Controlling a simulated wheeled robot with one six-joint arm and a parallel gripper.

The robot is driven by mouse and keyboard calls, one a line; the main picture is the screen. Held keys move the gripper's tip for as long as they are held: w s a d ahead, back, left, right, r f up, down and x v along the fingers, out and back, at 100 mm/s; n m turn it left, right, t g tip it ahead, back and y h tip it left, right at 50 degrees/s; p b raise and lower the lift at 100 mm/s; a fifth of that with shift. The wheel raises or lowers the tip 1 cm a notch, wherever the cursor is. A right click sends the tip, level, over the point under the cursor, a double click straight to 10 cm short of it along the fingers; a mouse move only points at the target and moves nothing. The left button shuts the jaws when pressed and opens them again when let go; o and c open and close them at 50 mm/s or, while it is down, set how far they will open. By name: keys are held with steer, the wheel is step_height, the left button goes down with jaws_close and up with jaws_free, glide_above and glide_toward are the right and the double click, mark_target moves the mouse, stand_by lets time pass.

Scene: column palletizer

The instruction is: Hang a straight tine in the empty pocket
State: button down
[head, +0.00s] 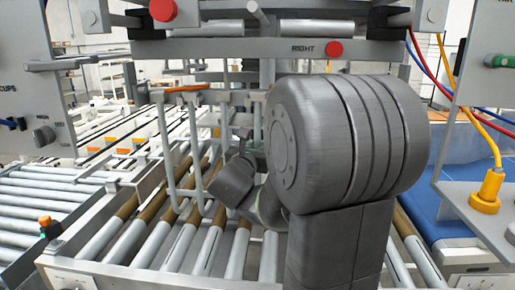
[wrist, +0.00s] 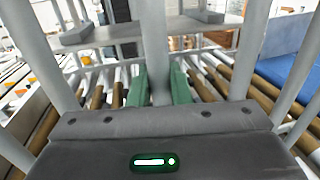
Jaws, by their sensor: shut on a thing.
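My gripper (wrist: 158,88) has two green fingers, shut on a grey straight tine (wrist: 157,50) that stands upright between them in the wrist view. Other tines stand on either side, one at left (wrist: 64,65) and one at right (wrist: 250,50). In the head view several grey tines hang in a row, one of them at the left (head: 165,150). My gripper is mostly hidden there behind my own arm. I cannot make out the empty pocket.
A roller conveyor (head: 135,235) with grey and brown rollers lies below the tines. A blue belt conveyor (head: 425,205) is at right. A grey beam marked RIGHT (head: 240,47) crosses above, with a red button (head: 334,49).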

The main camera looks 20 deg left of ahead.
steer(key=c, duration=1.3)
jaws_free()
steer(key=shift+r, duration=0.1)
steer(key=shift+c, duration=0.2)
steer(key=shift+o, duration=0.4)
steer(key=shift+s, duration=0.1)
steer(key=s+b, duration=0.2)
steer(key=s, duration=1.1)
steer(key=shift+s+d, duration=0.35)
steer(key=shift+d, duration=0.1)
steer(key=shift+w, duration=0.1)
steer(key=w, duration=0.4)
steer(key=w+p, duration=0.1)
steer(key=w, duration=0.4)
steer(key=w+p, duration=0.1)
steer(key=w, duration=0.3)
steer(key=shift+w+a, duration=0.4)
steer(key=shift+s+r+p, duration=0.1)
steer(key=shift+r+p, duration=0.1)
steer(key=shift+p, duration=0.1)
